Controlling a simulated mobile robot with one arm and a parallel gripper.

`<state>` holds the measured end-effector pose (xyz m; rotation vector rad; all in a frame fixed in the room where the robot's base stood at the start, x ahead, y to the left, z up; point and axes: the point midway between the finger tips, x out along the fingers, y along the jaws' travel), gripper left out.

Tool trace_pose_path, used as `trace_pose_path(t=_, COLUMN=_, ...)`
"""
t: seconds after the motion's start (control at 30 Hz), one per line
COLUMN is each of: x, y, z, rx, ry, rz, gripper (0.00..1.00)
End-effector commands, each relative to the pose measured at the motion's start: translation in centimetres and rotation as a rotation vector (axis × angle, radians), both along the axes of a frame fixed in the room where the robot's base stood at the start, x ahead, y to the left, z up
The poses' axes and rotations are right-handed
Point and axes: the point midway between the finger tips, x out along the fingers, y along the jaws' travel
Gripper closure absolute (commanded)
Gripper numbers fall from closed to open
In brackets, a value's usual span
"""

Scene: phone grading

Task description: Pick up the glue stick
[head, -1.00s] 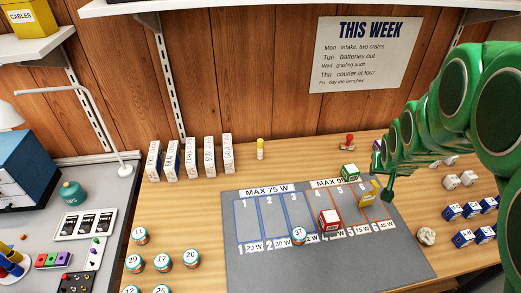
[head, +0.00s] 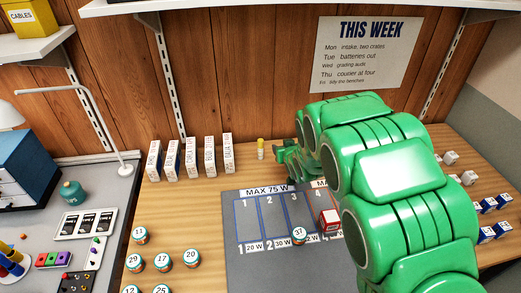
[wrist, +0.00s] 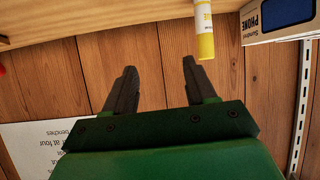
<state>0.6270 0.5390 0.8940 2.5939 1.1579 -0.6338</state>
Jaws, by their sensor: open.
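The glue stick (head: 261,149), white with a yellow end, stands upright on the wooden bench near the back wall. It also shows in the wrist view (wrist: 203,22), at the top, beyond the fingertips and in line with the right finger rather than the middle of the gap. My gripper (wrist: 159,68) is open, with nothing between its dark fingers. In the head view my gripper (head: 279,152) is just right of the glue stick, seemingly apart from it. My green arm covers much of the right side there.
A row of upright phone boxes (head: 190,157) stands left of the glue stick; one box (wrist: 278,20) is near it in the wrist view. A grey mat (head: 262,255) in front bears a red block (head: 329,219) and a round tin (head: 299,235). The wooden wall is close behind.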

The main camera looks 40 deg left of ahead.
Motion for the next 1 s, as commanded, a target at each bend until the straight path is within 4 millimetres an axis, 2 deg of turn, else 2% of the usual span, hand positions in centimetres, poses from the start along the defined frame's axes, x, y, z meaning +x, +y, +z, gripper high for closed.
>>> trace_pose_path(t=0.03, x=-0.8, y=1.5, z=-0.9, rx=0.016, ry=-0.005, rz=0.026, gripper=0.44)
trace_pose_path(t=0.1, x=-1.7, y=3.3, z=-1.4, rx=0.045, ry=-0.018, rz=0.057, gripper=0.44)
trace_pose_path(t=0.3, x=-3.2, y=6.1, z=-2.4, rx=0.094, ry=-0.035, rz=0.109, gripper=0.44)
trace_pose_path(t=1.0, x=-1.5, y=8.8, z=-3.8, rx=0.101, ry=-0.036, rz=0.113, gripper=0.44)
